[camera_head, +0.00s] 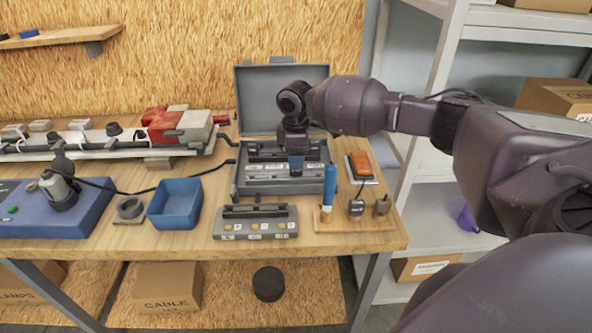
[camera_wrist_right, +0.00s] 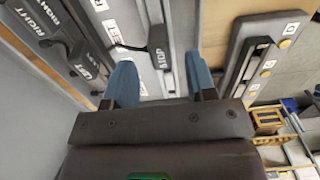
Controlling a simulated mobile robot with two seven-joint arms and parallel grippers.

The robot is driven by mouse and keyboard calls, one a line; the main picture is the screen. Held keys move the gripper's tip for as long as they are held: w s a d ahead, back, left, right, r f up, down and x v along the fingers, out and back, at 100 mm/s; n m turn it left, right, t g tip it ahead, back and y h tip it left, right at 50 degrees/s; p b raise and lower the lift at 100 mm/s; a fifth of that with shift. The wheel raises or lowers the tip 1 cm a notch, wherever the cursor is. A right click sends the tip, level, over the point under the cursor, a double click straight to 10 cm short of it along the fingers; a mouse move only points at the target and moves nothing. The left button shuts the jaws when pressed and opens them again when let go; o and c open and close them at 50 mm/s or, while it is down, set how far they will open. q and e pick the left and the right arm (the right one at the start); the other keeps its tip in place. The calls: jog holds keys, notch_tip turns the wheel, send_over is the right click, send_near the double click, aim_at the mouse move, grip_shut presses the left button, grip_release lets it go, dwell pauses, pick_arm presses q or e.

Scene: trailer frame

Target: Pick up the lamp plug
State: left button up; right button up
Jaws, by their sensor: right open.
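A small dark plug (camera_head: 356,207) stands on a wooden board at the right front of the bench, with a thin cord running up toward an orange lamp (camera_head: 361,166). A second small dark plug-like piece (camera_head: 381,205) stands just right of it. I cannot tell for certain which is the lamp plug. My right gripper (camera_head: 296,165) is over the open grey case, left of the plugs and apart from them. In the right wrist view its blue fingertips (camera_wrist_right: 160,78) are spread, with nothing held between them. My left gripper is not in view.
The grey case (camera_head: 234,180) has its lid (camera_head: 262,100) raised behind my gripper. A blue upright cylinder (camera_head: 330,186) stands between the gripper and the plugs. A numbered grey strip (camera_head: 255,226) and a blue tray (camera_head: 175,204) lie left. Shelving (camera_head: 432,95) borders the bench's right side.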

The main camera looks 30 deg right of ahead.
jog(key=shift+f, duration=1.4)
jog(key=c, duration=0.7)
jog(key=shift+c, duration=0.3)
jog(key=shift+r, duration=0.1)
notch_tip(320, 180, up, 20)
jog(key=p, duration=0.2)
